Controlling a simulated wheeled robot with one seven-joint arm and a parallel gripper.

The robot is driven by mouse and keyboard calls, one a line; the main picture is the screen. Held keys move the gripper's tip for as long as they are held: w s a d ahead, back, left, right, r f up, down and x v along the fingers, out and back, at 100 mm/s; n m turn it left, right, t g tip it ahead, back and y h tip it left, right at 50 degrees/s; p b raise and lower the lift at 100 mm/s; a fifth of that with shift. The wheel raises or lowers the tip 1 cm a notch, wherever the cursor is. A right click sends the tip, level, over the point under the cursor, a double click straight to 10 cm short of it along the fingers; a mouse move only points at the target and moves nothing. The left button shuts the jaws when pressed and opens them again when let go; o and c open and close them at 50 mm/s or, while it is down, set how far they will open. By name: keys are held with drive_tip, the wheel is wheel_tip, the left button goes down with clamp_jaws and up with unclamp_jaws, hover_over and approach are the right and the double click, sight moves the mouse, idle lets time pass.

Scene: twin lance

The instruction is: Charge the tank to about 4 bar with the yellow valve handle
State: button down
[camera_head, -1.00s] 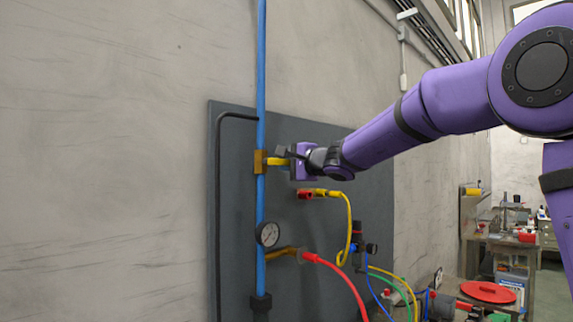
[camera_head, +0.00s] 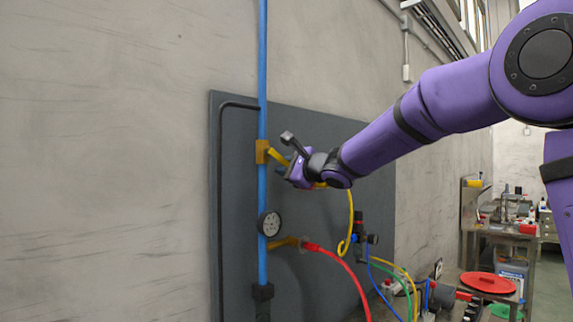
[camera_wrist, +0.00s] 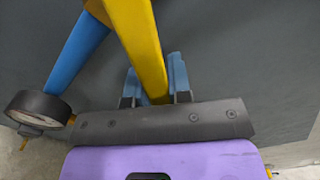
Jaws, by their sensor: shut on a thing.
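The yellow valve handle (camera_head: 278,157) slants down to the right from the brass valve body (camera_head: 262,152) on the blue vertical pipe (camera_head: 262,196). My gripper (camera_head: 291,165) is shut on the handle near its outer end. In the wrist view the yellow handle (camera_wrist: 143,50) runs down between the two blue fingers of my gripper (camera_wrist: 156,85). The pressure gauge (camera_head: 270,224) sits on the pipe below the valve. It also shows in the wrist view (camera_wrist: 38,108). Its needle is too small to read in either view.
A dark panel (camera_head: 330,125) backs the pipe. A red hose (camera_head: 345,270) leaves a brass branch (camera_head: 287,242) below the gauge. A yellow hose (camera_head: 350,225) hangs right of my gripper. A workbench (camera_head: 500,232) stands far right. The wall left of the pipe is bare.

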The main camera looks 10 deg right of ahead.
drive_tip(key=shift+s+a+f+m, duration=0.1)
drive_tip(key=shift+f+m, duration=0.15)
drive_tip(key=shift+m, duration=0.15)
drive_tip(key=c, duration=1)
unclamp_jaws()
drive_tip(key=shift+c, duration=0.2)
drive_tip(key=v, duration=1)
drive_tip(key=shift+s+d, duration=0.25)
drive_tip(key=shift+s, duration=0.1)
